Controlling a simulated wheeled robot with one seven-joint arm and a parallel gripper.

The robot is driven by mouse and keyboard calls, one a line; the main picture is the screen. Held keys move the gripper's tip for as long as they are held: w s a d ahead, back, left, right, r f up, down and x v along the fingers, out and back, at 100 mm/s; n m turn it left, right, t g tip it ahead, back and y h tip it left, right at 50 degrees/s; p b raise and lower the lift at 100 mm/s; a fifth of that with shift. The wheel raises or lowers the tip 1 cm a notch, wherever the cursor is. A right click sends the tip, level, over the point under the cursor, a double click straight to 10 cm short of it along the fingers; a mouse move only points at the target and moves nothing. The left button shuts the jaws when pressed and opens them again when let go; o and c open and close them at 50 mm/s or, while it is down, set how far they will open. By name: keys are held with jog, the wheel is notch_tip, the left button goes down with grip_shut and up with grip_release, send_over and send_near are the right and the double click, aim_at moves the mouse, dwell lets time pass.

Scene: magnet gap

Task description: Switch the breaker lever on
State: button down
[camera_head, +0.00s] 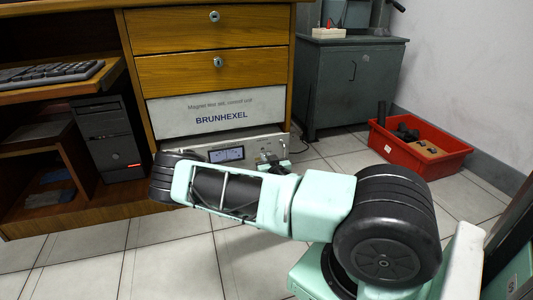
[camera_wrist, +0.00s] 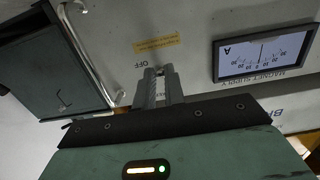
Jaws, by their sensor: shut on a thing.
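The magnet supply panel (camera_wrist: 200,70) fills the wrist view, turned about upside down. My gripper (camera_wrist: 159,78) is at the panel, its two narrow fingers close together around the breaker lever (camera_wrist: 159,71). Only a small tip of the lever shows; the fingers hide the rest. An OFF mark (camera_wrist: 139,65) is just beside the fingertips. In the head view the panel (camera_head: 190,146) shows low under the drawers, partly behind my arm.
A meter (camera_wrist: 265,51) sits beside the lever, and a yellow label (camera_wrist: 157,43) is near it. A metal handle (camera_wrist: 86,55) stands out from the panel. In the head view, a red crate (camera_head: 400,151) and a grey cabinet (camera_head: 350,85) stand to the right. Tiled floor is clear in front.

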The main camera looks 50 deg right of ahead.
aim_at(264, 151)
jog(key=shift+r+g+y+p, duration=0.7)
jog(key=shift+r+g+p, duration=0.65)
jog(key=shift+p, duration=4.05)
jog(key=r+g+y+p, duration=0.1)
jog(key=g+p, duration=0.1)
jog(key=p, duration=0.5)
jog(key=shift+w+y+p, duration=0.1)
jog(key=shift+y+p, duration=0.2)
jog(key=shift+p, duration=0.1)
jog(key=g+p, duration=0.1)
jog(key=g+y+p, duration=0.1)
jog(key=p, duration=0.1)
jog(key=g+p, duration=0.1)
jog(key=p, duration=0.1)
jog(key=shift+w+d+r+y, duration=0.2)
jog(key=shift+w+r+y, duration=0.1)
jog(key=shift+r, duration=0.1)
jog(key=shift+w+g+y+p, duration=0.1)
jog(key=shift+g+y+p, duration=0.2)
jog(key=shift+g+p, duration=0.45)
jog(key=shift+f, duration=0.1)
jog(key=c, duration=1.5)
grip_release()
jog(key=shift+p, duration=0.35)
